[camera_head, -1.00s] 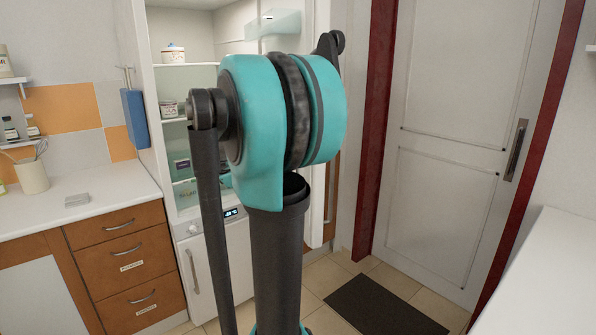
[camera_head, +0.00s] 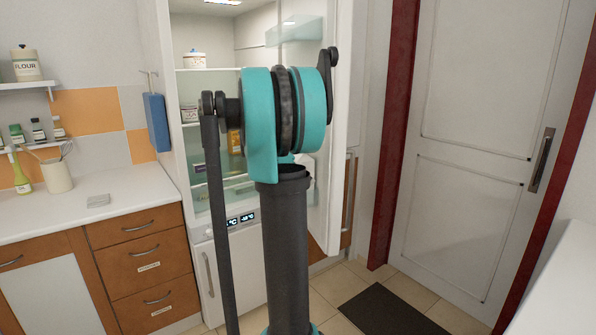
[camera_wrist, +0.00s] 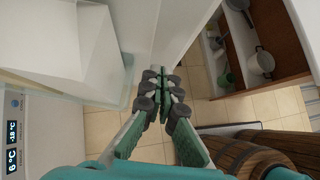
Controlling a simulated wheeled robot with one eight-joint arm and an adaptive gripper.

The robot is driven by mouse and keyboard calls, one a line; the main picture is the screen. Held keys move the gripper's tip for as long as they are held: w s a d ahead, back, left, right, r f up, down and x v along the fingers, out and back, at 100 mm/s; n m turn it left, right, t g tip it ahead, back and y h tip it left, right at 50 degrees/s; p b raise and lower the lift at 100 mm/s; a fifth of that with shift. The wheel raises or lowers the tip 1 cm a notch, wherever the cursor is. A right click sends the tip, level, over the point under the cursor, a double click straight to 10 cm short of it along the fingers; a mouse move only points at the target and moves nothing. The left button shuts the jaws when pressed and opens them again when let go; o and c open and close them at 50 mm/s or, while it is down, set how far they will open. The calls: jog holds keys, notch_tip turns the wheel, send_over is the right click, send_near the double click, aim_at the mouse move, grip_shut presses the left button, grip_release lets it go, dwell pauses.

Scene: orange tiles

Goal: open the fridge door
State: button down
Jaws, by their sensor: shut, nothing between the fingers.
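The white fridge (camera_head: 158,45) stands behind my arm in the head view. Its upper door (camera_head: 347,95) is swung open to the right, and the lit shelves inside show. The lower door (camera_head: 243,275) below the display (camera_head: 240,219) is shut. My gripper (camera_wrist: 159,92) is shut and empty in the wrist view, beside the white inner face of what looks like the open door (camera_wrist: 178,35). I cannot tell whether it touches the door. In the head view my arm hides part of the fridge inside, and my gripper does not show.
A counter (camera_head: 125,190) with drawers stands left of the fridge. A white room door (camera_head: 470,130) in a red frame is at the right, with a dark mat (camera_head: 390,308) before it. Shelves with pots (camera_wrist: 262,62) and wooden barrels (camera_wrist: 220,150) show in the wrist view.

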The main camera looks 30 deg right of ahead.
aim_at(327, 181)
jog(key=shift+s+d+f, duration=0.1)
jog(key=shift+s+d, duration=0.05)
jog(key=shift+d, duration=0.55)
jog(key=shift+s+d+f, duration=0.1)
jog(key=shift+s+d, duration=0.1)
jog(key=shift+d, duration=0.5)
jog(key=shift+s+d+f, duration=0.1)
jog(key=shift+s+d, duration=0.05)
jog(key=shift+d, duration=0.55)
jog(key=shift+d, duration=0.1)
jog(key=shift+s+d+r, duration=0.1)
jog(key=shift+s+d, duration=0.15)
jog(key=shift+d, duration=0.25)
jog(key=s+d+n+t, duration=0.1)
jog(key=d+n+t, duration=0.1)
jog(key=d, duration=2.7)
jog(key=shift+s+d+n, duration=0.15)
jog(key=shift+d+n, duration=0.05)
jog(key=shift+n, duration=0.2)
